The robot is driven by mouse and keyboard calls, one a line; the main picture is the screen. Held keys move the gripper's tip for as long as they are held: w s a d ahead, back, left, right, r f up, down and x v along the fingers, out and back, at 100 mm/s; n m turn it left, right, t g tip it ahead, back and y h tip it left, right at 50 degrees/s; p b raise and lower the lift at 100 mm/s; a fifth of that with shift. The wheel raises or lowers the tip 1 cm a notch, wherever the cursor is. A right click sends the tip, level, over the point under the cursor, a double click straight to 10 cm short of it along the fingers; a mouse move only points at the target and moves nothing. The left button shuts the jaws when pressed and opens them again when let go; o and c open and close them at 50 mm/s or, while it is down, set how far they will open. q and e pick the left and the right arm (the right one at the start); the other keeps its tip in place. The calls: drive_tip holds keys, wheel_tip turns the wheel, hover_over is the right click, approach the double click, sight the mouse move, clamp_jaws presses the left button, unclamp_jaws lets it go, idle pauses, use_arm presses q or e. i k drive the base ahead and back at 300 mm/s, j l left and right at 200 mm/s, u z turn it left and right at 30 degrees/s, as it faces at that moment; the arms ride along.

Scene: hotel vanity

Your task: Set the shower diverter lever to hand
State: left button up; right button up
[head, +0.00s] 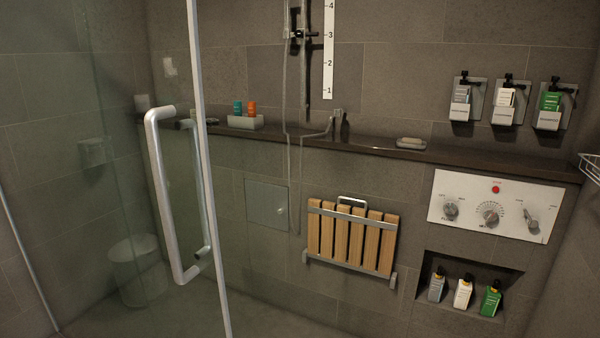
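A white control panel (440,229) is set in the tiled wall at the right of the head view, just below the dark ledge. At its right end is a small metal lever (532,217), which I take to be the diverter. It looks tilted, and the labels around it are too small to read. A round knob (450,210) is at the panel's left, a larger dial (490,213) in the middle, and a red button (495,189) above the dial. Neither of my grippers is in view.
A glass door (90,200) with a long metal handle (160,190) stands at the left. A folded wooden seat (342,236) hangs left of the panel. Bottles stand in a niche (505,303) below the panel, dispensers (505,102) hang above, and a wire basket (591,167) is at right.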

sight(531, 222)
drive_tip(key=i+l+z, duration=0.2)
drive_tip(key=i+z, duration=0.25)
drive_tip(key=i+l+z, duration=0.1)
drive_tip(key=i+z, duration=0.35)
drive_tip(key=i, duration=1.6)
drive_tip(key=u, duration=0.65)
drive_tip(key=k+j+u, duration=0.1)
drive_tip(key=u, duration=0.3)
drive_tip(key=k+j+u, duration=0.1)
drive_tip(key=u, duration=0.3)
drive_tip(key=k+j+u, duration=0.1)
drive_tip(key=u, duration=0.3)
drive_tip(key=k+j+u, duration=0.1)
drive_tip(key=j+u, duration=0.2)
drive_tip(key=k+j+u, duration=0.1)
drive_tip(key=j+u, duration=0.15)
drive_tip(key=j, duration=0.3)
drive_tip(key=k+j, duration=0.1)
drive_tip(key=j, duration=0.45)
drive_tip(key=j+u, duration=0.1)
drive_tip(key=j, duration=0.5)
drive_tip(key=k, duration=0.05)
